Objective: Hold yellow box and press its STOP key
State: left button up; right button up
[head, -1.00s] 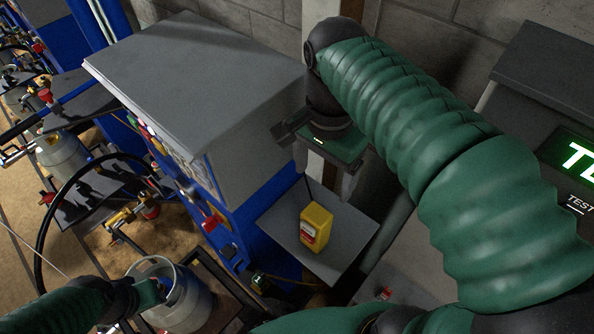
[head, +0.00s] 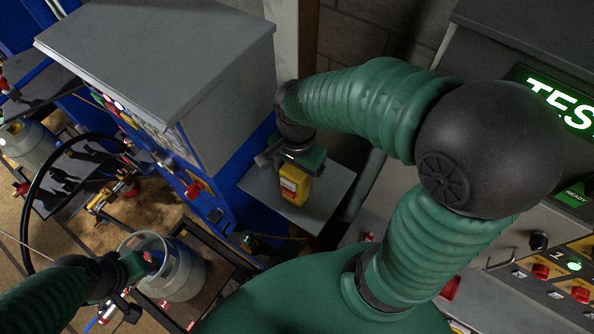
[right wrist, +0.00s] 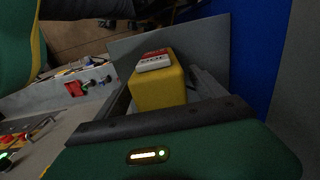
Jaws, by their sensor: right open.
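The yellow box (head: 292,198) stands on a small grey shelf (head: 328,190) beside the blue cabinet. It has a red and white label and also shows in the right wrist view (right wrist: 160,88). No STOP key can be made out. My right gripper (head: 290,166) is open, just above and behind the box, and partly covers its top in the head view. In the right wrist view the box lies ahead of the gripper body, with grey finger parts near its sides. Contact cannot be told. My left gripper (head: 137,266) is at the lower left by a grey gas cylinder (head: 182,272); its jaws are unclear.
The blue cabinet with a grey top (head: 160,60) stands left of the shelf, with a red valve handle (head: 194,190) on its front. A control panel with a lit green display (head: 562,105) is at the right. A post (head: 296,45) rises behind the shelf.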

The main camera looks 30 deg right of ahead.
jog(key=shift+s+a, duration=0.1)
jog(key=shift+a, duration=0.35)
jog(key=shift+c, duration=0.3)
jog(key=shift+a, duration=0.1)
jog(key=shift+c, duration=1.1)
jog(key=shift+d, duration=0.3)
jog(key=c, duration=1.2)
grip_shut()
